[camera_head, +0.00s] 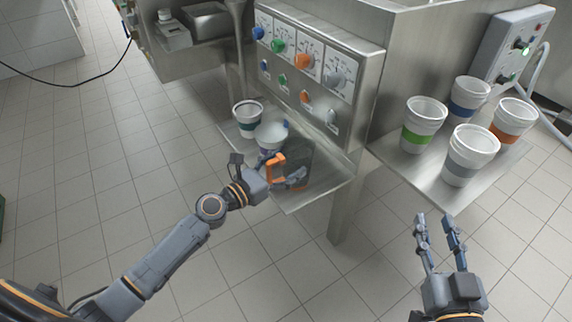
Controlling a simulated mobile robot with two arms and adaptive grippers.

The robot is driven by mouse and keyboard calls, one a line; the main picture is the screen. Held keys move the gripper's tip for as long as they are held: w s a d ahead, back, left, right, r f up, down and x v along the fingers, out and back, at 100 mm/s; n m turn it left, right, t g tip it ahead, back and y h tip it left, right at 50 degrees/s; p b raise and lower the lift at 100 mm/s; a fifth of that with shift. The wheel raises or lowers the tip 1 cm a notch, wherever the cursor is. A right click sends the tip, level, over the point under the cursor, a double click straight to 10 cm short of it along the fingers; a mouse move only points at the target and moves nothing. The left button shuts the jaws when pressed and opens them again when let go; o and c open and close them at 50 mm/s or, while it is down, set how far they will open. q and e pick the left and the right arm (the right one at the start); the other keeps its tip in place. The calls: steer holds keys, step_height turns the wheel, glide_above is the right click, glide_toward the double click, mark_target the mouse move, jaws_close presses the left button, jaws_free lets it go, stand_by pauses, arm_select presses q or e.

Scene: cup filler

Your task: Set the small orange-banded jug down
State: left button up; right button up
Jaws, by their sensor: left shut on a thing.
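I cannot tell whether the jug's base touches the shelf (318,190). My right gripper (434,222) is open and empty, over the floor in front of the right-hand shelf.
Several banded cups fill much of the right shelf (425,172). The shelf's front edge lies close to the jug.

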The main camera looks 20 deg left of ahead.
arm_select(q)
steer(key=shift+f, duration=0.1)
steer(key=o, duration=1.6)
steer(key=shift+c, duration=0.2)
arm_select(e)
steer(key=shift+r, duration=0.3)
